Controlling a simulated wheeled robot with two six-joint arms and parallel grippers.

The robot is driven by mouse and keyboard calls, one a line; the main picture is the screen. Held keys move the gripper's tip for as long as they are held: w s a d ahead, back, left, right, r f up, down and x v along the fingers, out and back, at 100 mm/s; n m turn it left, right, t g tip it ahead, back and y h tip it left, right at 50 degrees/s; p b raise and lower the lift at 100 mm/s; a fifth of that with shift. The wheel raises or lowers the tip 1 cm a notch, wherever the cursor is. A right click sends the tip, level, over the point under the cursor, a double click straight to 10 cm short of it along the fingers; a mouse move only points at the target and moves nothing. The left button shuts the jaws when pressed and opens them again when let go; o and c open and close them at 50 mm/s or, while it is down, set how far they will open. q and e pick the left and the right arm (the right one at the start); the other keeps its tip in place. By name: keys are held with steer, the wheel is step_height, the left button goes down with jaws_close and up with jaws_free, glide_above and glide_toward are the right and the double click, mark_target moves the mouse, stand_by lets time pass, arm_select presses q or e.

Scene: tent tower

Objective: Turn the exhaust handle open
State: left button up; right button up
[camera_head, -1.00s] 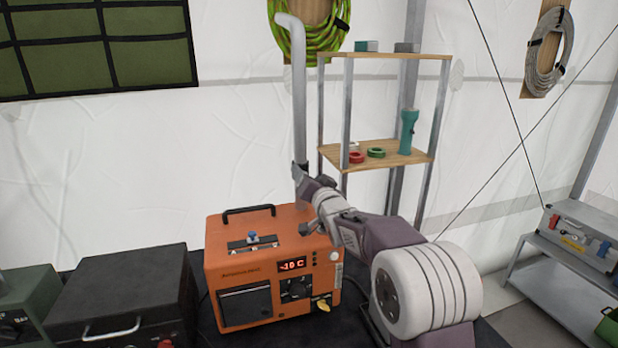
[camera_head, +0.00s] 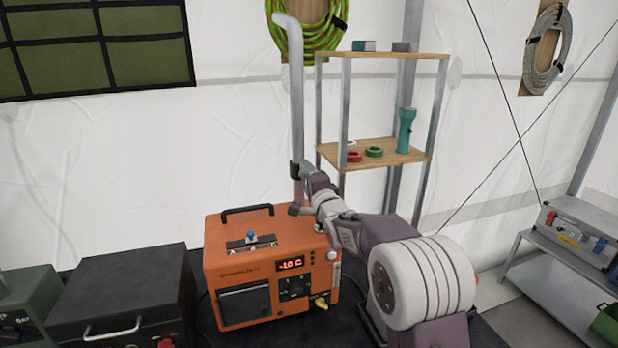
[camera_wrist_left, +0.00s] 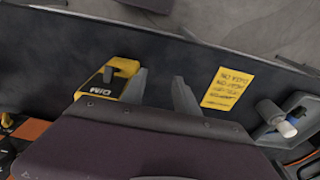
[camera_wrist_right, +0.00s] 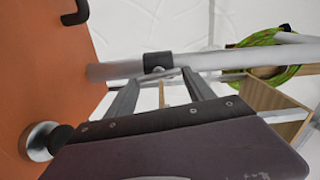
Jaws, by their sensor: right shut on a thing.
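The orange heater (camera_head: 240,262) stands on a dark surface in the head view. A grey exhaust pipe (camera_head: 297,95) rises behind its right side, with a dark collar (camera_head: 299,170) low on it. The pipe and collar (camera_wrist_right: 157,64) also show in the right wrist view. My right gripper (camera_head: 303,190) is at the pipe just below the collar. Its fingers (camera_wrist_right: 162,79) are shut on the small exhaust handle, which they mostly hide. My left gripper (camera_wrist_left: 160,84) is seen only in its wrist view. It is open and empty, beside a yellow part (camera_wrist_left: 106,80) on a dark panel.
A black case (camera_head: 122,292) stands left of the heater. A shelf rack (camera_head: 380,155) with tape rolls and a torch stands behind my right arm. A cable coil (camera_head: 335,35) hangs behind the pipe. A grey bench (camera_head: 550,270) is at right.

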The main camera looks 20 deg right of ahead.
arm_select(q)
steer(key=shift+r, duration=0.1)
arm_select(e)
steer(key=shift+a+r+m, duration=0.1)
steer(key=shift+a+m, duration=0.05)
steer(key=shift+m, duration=0.45)
steer(key=shift+r, duration=0.1)
steer(key=o, duration=1.1)
steer(key=shift+w, duration=0.1)
steer(key=shift+o, duration=1.4)
steer(key=shift+w+a, duration=0.1)
steer(key=shift+w+a+f, duration=0.15)
steer(key=shift+w+f, duration=0.05)
steer(key=shift+f, duration=0.05)
arm_select(q)
steer(key=shift+w+a+f, duration=0.15)
steer(key=shift+f, duration=0.05)
steer(key=shift+f+b, duration=0.9)
steer(key=shift+b, duration=0.05)
arm_select(e)
steer(key=s, duration=0.9)
steer(key=shift+d, duration=0.2)
